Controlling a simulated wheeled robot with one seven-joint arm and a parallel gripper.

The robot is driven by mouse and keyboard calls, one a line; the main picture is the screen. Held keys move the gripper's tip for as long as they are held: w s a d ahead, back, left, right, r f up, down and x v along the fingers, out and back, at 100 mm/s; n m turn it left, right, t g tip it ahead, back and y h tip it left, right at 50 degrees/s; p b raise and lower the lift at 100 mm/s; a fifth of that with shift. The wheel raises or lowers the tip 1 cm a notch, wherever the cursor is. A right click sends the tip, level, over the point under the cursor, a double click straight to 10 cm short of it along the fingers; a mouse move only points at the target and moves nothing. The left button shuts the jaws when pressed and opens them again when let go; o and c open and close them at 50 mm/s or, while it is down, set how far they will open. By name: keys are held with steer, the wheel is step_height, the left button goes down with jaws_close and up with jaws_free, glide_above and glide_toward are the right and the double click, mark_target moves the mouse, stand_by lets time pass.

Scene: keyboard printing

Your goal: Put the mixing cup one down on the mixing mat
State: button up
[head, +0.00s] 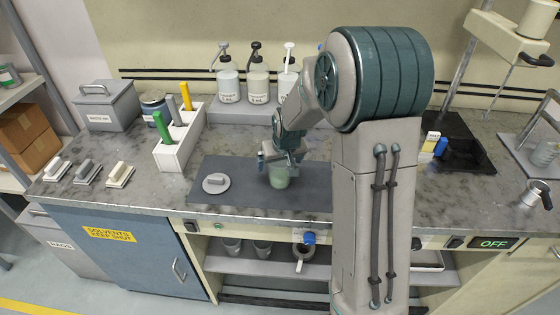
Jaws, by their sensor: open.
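The arm comes in from the right and hides the right part of the mat. A round grey lid with a handle (215,183) lies on the mat to the left of the cup. The cup's contents cannot be made out.
A white holder (172,155) with green and yellow handled tools stands left of the mat. Several pump bottles (258,80) stand on a raised shelf behind. A black tray (458,150) lies to the right. More cups (232,245) sit on the shelf below the counter.

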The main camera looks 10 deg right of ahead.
steer(key=b+v, duration=0.1)
steer(key=v, duration=1)
steer(key=s+r+m+g, duration=0.1)
steer(key=s, duration=2.3)
steer(key=shift+a+r+g, duration=0.3)
